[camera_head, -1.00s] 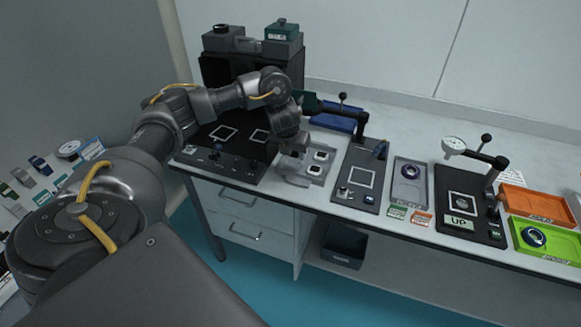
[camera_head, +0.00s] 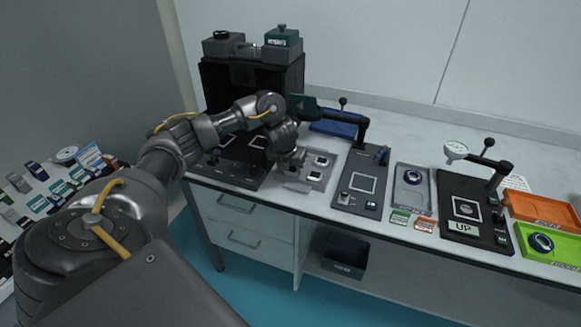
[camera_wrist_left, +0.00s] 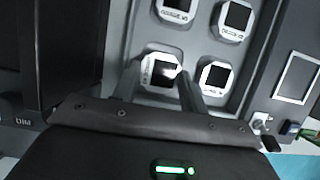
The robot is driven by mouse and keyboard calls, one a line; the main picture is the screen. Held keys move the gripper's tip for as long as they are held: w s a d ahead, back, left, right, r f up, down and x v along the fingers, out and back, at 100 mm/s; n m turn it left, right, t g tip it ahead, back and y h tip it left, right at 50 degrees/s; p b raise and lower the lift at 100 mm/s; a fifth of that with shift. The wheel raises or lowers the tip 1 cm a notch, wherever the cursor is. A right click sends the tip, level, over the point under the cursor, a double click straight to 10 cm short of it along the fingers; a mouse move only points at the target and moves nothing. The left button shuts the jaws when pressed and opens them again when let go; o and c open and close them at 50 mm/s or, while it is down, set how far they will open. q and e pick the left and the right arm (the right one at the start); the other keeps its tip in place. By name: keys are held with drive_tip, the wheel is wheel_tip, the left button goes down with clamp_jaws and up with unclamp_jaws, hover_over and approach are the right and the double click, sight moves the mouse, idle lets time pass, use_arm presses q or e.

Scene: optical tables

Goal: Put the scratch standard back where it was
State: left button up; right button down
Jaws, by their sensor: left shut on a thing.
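In the left wrist view my left gripper (camera_wrist_left: 158,82) is shut on a pale clipped-corner plate with a dark square window, the scratch standard (camera_wrist_left: 158,73). Its lettering runs sideways and is too small to read. It is at the near left of the grey tray (camera_wrist_left: 202,48); I cannot tell whether it touches the tray floor. Similar plates lie in the tray: one beside it (camera_wrist_left: 214,77) and two farther back. In the head view my left gripper (camera_head: 290,160) is over the left side of the grey tray (camera_head: 291,184), hiding the held plate. My right gripper is not in view.
Left of the tray is a black station (camera_head: 228,172) with a dark hood. Right of it stands a fixture plate (camera_head: 345,199) with a post and arm.

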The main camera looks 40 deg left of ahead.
use_arm(q)
drive_tip(key=shift+f, duration=0.4)
drive_tip(key=o, duration=0.7)
drive_tip(key=shift+r, duration=0.1)
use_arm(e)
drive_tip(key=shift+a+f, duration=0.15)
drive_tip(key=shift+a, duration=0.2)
use_arm(q)
drive_tip(key=shift+r, duration=0.2)
drive_tip(key=p+v, duration=0.5)
drive_tip(key=v, duration=0.7)
drive_tip(key=shift+r+p, duration=0.15)
drive_tip(key=shift+p, duration=0.2)
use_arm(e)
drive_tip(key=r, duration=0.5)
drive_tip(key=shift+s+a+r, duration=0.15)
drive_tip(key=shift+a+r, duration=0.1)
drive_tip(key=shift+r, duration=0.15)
